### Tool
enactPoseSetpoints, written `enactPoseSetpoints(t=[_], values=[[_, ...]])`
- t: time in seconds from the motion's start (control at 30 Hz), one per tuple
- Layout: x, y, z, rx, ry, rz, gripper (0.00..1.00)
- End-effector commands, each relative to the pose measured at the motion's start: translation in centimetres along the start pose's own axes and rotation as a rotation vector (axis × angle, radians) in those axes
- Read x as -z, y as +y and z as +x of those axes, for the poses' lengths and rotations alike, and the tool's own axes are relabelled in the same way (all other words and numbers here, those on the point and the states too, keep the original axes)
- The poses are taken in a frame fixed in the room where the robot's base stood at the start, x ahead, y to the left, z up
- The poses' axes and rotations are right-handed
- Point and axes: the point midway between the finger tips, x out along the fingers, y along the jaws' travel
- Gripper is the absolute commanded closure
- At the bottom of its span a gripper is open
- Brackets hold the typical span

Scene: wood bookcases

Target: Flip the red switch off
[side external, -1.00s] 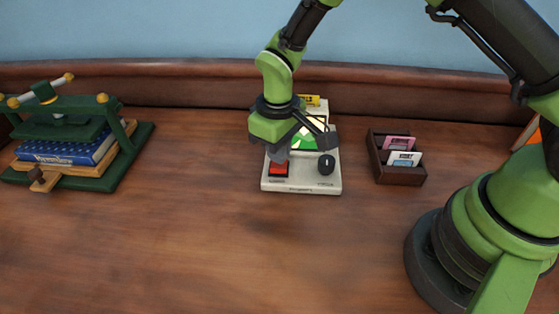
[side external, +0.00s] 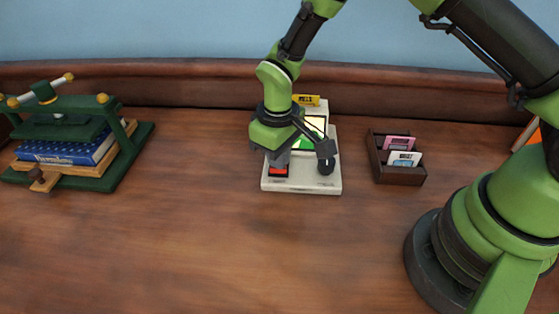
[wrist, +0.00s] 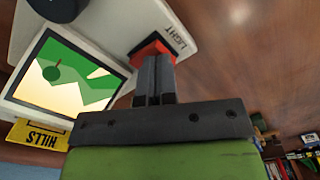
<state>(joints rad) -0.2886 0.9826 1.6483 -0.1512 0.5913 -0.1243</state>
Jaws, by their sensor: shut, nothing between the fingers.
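The red switch (side external: 278,171) sits at the front left of a pale console (side external: 305,187). In the wrist view the red switch (wrist: 148,48) shows beside the word LIGHT, partly hidden by my fingers. My gripper (side external: 279,160) is shut and empty, pointing down right at the switch. In the wrist view its dark fingertips (wrist: 155,62) overlap the switch's edge; I cannot tell whether they touch it. The console's screen (wrist: 66,72) is lit with a green hills picture. Which way the switch is tilted is unclear.
A dark knob (side external: 326,168) is on the console's right, close to my wrist. A yellow HILLS tag (wrist: 38,136) is at the console's back. A wooden card box (side external: 400,176) stands to the right, a green book press (side external: 95,184) far left. The front table is clear.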

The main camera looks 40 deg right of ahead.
Motion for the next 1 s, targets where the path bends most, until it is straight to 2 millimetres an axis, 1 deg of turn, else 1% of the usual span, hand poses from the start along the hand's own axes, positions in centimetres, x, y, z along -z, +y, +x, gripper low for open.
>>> enactPoseSetpoints(t=[0.57,0.67,1.0], values=[[0.0,0.0,0.8,0.0,0.0,0.0,1.0],[0.0,0.0,0.4,0.0,0.001,0.0,1.0],[0.0,0.0,-2.5,0.0,0.002,0.0,1.0]])
